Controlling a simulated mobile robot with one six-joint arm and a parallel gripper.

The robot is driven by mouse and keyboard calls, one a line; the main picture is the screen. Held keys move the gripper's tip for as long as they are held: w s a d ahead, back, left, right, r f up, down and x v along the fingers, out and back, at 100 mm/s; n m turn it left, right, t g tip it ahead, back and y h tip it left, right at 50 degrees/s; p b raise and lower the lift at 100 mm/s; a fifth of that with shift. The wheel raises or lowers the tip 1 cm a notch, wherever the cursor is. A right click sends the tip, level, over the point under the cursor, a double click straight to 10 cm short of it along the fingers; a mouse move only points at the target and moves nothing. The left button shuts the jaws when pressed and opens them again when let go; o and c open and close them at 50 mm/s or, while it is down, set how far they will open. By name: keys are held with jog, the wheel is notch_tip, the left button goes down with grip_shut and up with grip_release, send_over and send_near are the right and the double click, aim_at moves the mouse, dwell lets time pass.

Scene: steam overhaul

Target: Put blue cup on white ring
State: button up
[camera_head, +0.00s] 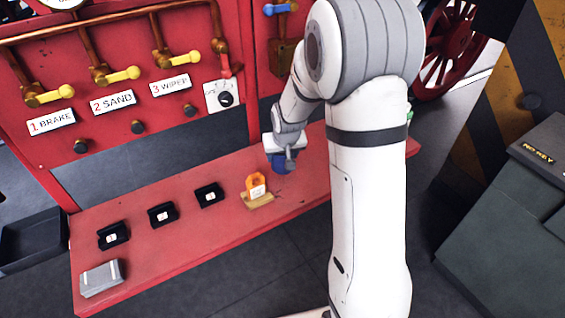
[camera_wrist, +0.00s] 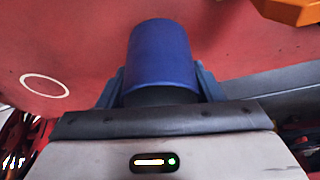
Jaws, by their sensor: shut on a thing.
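The blue cup (camera_wrist: 160,55) is between the fingers of my gripper (camera_wrist: 160,85) in the wrist view. My gripper is shut on it. In the head view, the blue cup (camera_head: 283,163) shows just under my gripper (camera_head: 286,155), over the right part of the red bench, partly covered by the gripper. I cannot tell whether the cup touches the bench. The white ring (camera_wrist: 45,86) is a thin outline on the red surface, left of the cup in the wrist view and apart from it. In the head view the ring is not visible.
An orange object (camera_head: 256,184) on a small tan base stands on the red bench (camera_head: 165,255), left of the cup. Several black holders (camera_head: 163,214) and a grey box (camera_head: 102,278) lie further left. A red panel with yellow-handled valves (camera_head: 120,75) rises behind.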

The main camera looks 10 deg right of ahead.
aim_at(283, 162)
jog(key=shift+f, duration=1.6)
jog(key=shift+f, duration=0.2)
jog(key=o, duration=1)
jog(key=shift+r, duration=0.15)
